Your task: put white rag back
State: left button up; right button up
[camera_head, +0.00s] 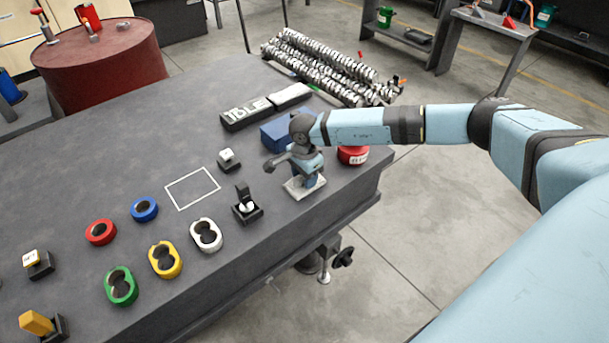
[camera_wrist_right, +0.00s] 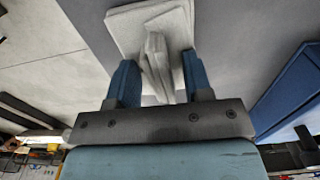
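The white rag (camera_head: 292,190) lies on the dark grey table near its right edge, below my right gripper. It also shows in the right wrist view (camera_wrist_right: 122,27) as a flat pale cloth with a raised fold in its middle. My right gripper (camera_head: 308,178) points down at the rag. In the right wrist view its two blue fingers (camera_wrist_right: 158,70) stand apart, one on each side of the fold, with gaps visible. The gripper partly hides the rag in the head view. My left gripper is not in view.
A white square outline (camera_head: 192,206) marks clear table to the left. Several coloured rings, including a white one (camera_head: 206,221), and small black-based items stand nearby.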

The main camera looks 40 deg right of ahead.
notch_tip(320, 180, up, 12)
jog(key=s+a+f+m+g+y, duration=0.15)
jog(key=s+a+y, duration=0.3)
jog(key=a, duration=0.65)
jog(key=s+a+f+m+y, duration=0.15)
jog(key=s+a+y, duration=0.3)
jog(key=a, duration=0.65)
jog(key=s+a+r+m+t+y, duration=0.4)
jog(key=a+r+m+t+y, duration=0.25)
jog(key=a+m+y, duration=0.55)
jog(key=s+d+f+m+t+h, duration=0.1)
jog(key=d+f+m+t+h, duration=0.5)
jog(key=m, duration=0.7)
jog(key=s+d+f+m+t+h, duration=0.1)
jog(key=d+f+m+t+h, duration=0.45)
jog(key=m, duration=0.85)
jog(key=s+d+f+m+g+h, duration=0.4)
jog(key=s+f+m+g+h, duration=0.2)
jog(key=s+f+m, duration=0.2)
jog(key=s+m, duration=0.2)
jog(key=s, duration=0.1)
jog(key=shift+d+f+p, duration=0.25)
jog(key=shift+p, duration=0.05)
